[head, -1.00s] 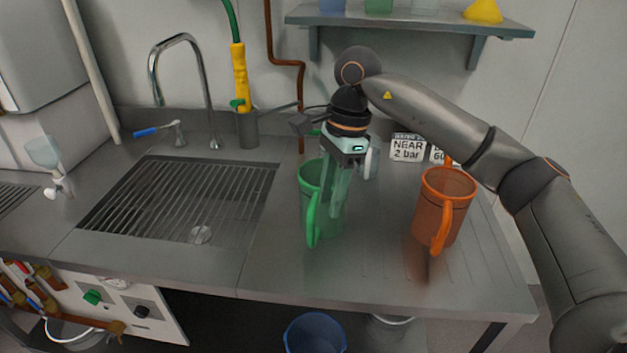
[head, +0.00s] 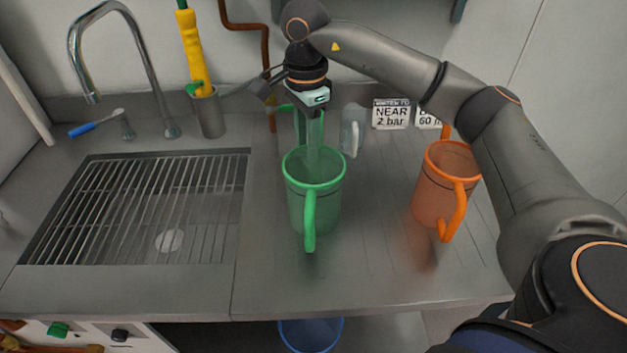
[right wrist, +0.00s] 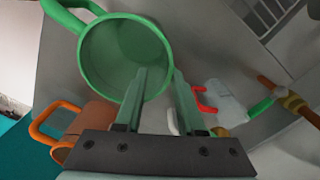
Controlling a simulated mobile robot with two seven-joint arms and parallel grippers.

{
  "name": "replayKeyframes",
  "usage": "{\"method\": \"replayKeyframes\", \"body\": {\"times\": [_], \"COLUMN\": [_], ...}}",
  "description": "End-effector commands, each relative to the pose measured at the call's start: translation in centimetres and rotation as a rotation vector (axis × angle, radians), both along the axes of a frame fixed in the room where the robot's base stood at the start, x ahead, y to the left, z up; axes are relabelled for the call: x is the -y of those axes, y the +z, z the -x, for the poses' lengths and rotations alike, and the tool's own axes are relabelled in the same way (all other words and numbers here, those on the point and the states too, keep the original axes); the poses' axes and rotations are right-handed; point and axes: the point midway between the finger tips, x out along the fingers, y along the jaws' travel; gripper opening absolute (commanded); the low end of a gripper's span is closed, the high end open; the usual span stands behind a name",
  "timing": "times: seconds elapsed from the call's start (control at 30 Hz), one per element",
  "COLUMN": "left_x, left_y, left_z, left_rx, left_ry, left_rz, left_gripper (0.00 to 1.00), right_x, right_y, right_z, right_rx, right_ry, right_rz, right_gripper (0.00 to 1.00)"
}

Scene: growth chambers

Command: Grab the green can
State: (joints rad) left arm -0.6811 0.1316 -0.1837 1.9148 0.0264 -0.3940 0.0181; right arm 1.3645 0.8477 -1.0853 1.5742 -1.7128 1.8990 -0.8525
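The green can (head: 316,205) stands upright on the metal counter, its handle toward me. It is an open, mug-like vessel. In the right wrist view the can (right wrist: 105,55) shows its open mouth and inside. My right gripper (head: 312,150) points down at the can's far rim. In the right wrist view its fingers (right wrist: 160,75) are apart, one over the can's mouth and the other outside the rim. Whether either touches the wall cannot be told. My left gripper is in no view.
An orange can (head: 440,190) stands to the right. A clear jug (head: 353,128) and a small sign (head: 391,114) are behind. A sink grid (head: 130,210) and tap (head: 140,50) are at left. A blue bucket (head: 310,335) is below. The counter front is clear.

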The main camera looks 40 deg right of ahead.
Motion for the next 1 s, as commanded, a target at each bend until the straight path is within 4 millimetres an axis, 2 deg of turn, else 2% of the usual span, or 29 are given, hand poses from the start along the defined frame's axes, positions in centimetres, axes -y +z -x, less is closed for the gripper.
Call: {"method": "replayKeyframes", "body": {"times": [0.27,0.53,0.83,1.0], "left_x": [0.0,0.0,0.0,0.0], "left_y": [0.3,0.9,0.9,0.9], "left_z": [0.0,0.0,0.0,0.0], "left_rx": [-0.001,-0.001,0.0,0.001], "left_ry": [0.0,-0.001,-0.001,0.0], "left_rz": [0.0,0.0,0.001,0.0], "left_gripper": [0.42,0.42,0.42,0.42], "right_x": [-0.1,-0.1,-0.1,-0.1], "right_y": [-2.4,-6.2,-6.8,-6.8], "right_z": [-0.2,-0.7,-0.7,-0.7], "right_rx": [-0.001,-0.001,0.001,0.001], "right_ry": [0.001,0.0,0.001,0.0], "right_rz": [0.0,0.0,0.0,0.0], "right_gripper": [0.39,0.39,0.39,0.2]}}
